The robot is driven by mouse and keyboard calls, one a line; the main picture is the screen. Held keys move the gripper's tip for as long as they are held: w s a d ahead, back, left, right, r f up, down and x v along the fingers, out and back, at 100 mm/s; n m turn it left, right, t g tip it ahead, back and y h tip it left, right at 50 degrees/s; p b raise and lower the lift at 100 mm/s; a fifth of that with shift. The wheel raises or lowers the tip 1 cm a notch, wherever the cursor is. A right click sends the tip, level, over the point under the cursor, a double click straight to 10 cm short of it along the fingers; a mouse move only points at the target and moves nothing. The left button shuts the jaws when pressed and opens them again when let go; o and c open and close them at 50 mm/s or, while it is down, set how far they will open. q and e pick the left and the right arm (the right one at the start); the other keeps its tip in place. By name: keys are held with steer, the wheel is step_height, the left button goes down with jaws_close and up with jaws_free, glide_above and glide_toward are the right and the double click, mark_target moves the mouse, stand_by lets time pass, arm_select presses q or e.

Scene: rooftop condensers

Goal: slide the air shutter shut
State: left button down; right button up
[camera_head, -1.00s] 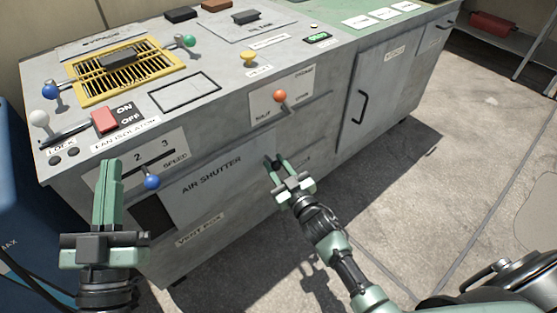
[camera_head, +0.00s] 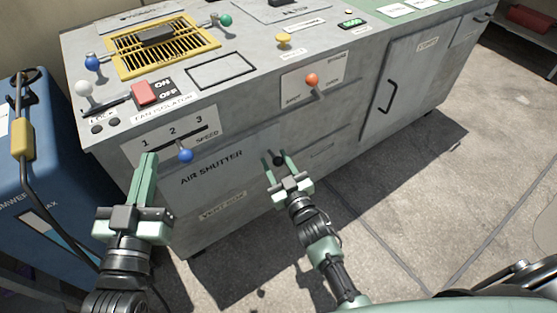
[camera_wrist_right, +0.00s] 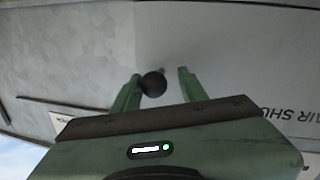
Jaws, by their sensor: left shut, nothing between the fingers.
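The air shutter (camera_head: 205,190) is a grey sliding panel low on the cabinet front, with its name printed on it. Its black round knob (camera_wrist_right: 153,83) is near the panel's edge. My right gripper (camera_head: 277,160) is open, its two fingers on either side of the knob. In the right wrist view the knob sits against or very near the left finger, with a gap to the right finger. My left gripper (camera_head: 147,158) is shut and empty in front of the cabinet's left part, hiding the area at the shutter's left end. No dark opening shows there.
Above the shutter are a blue speed lever (camera_head: 186,155) and an orange lever (camera_head: 312,80). The red fan isolator switch (camera_head: 145,93) is on the top. A blue tank (camera_head: 45,170) stands at the left. Open floor (camera_head: 400,210) lies to the right.

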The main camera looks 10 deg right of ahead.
arm_select(q)
steer(key=shift+a, duration=0.1)
arm_select(e)
steer(key=shift+s+d, duration=0.1)
steer(key=shift+s, duration=0.15)
steer(key=s, duration=0.2)
steer(key=s+p, duration=0.1)
steer(key=s, duration=0.1)
steer(key=s+d+p, duration=0.1)
steer(key=s, duration=0.1)
steer(key=shift+s, duration=0.25)
arm_select(q)
step_height(320, 180, down, 9)
steer(key=s+a+g+y, duration=0.1)
steer(key=g, duration=0.4)
steer(key=shift+s+a+y, duration=0.3)
steer(key=shift+s+y, duration=0.05)
steer(key=shift+y, duration=0.05)
arm_select(e)
steer(key=shift+s, duration=0.35)
arm_select(q)
steer(key=shift+f, duration=0.1)
